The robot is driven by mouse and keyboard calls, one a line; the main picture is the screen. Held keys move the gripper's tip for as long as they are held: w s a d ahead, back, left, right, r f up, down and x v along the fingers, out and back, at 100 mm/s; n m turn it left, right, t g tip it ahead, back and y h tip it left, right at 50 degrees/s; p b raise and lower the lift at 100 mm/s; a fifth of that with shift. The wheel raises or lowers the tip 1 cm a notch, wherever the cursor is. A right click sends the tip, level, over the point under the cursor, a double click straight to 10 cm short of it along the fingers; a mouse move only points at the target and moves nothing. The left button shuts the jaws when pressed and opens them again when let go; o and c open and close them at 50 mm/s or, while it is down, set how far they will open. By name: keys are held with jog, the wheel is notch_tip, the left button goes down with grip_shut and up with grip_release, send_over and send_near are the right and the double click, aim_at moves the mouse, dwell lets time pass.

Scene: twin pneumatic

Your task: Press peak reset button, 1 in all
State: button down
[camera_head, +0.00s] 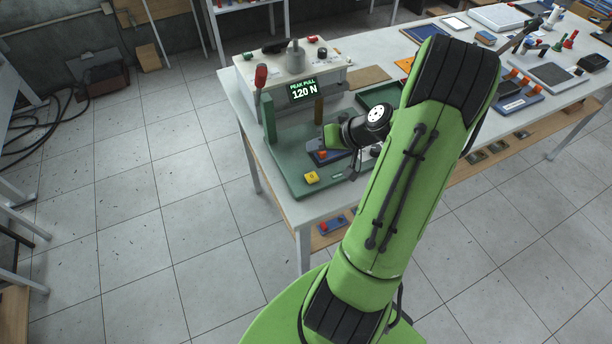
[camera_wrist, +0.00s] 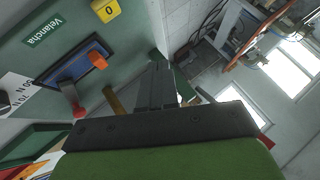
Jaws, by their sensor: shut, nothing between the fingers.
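A yellow block-like button marked "0" (camera_head: 311,177) sits at the near front corner of the green tester base (camera_head: 292,172). It also shows at the top edge of the wrist view (camera_wrist: 106,10). The display (camera_head: 303,90) reads "PEAK PULL 120 N". My gripper is shut and empty, with its dark fingers (camera_wrist: 158,80) pointing up in the wrist view. The yellow button lies to the left of the fingertips there, apart from them. In the head view my gripper's green body (camera_head: 337,138) hangs over the base, behind and right of the button; its fingertips are hard to make out.
A red-handled lever (camera_head: 260,77) and a green post (camera_head: 268,118) stand at the base's left. A blue fixture with an orange piece (camera_wrist: 82,64) lies close to my fingers. The table's right holds trays and tools.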

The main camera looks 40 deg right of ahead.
aim_at(315, 177)
jog(key=shift+a+f, duration=0.1)
jog(key=shift+f, duration=0.05)
notch_tip(315, 177, down, 9)
jog(key=b, duration=0.7)
jog(key=shift+r, duration=0.2)
dwell(1.4)
jog(key=shift+f+b, duration=0.45)
jog(key=shift+b, duration=0.15)
jog(key=shift+f+b, duration=0.45)
jog(key=shift+b, duration=0.05)
jog(key=shift+r, duration=0.1)
dwell(0.5)
jog(key=shift+r+p, duration=0.65)
jog(key=shift+r, duration=0.2)
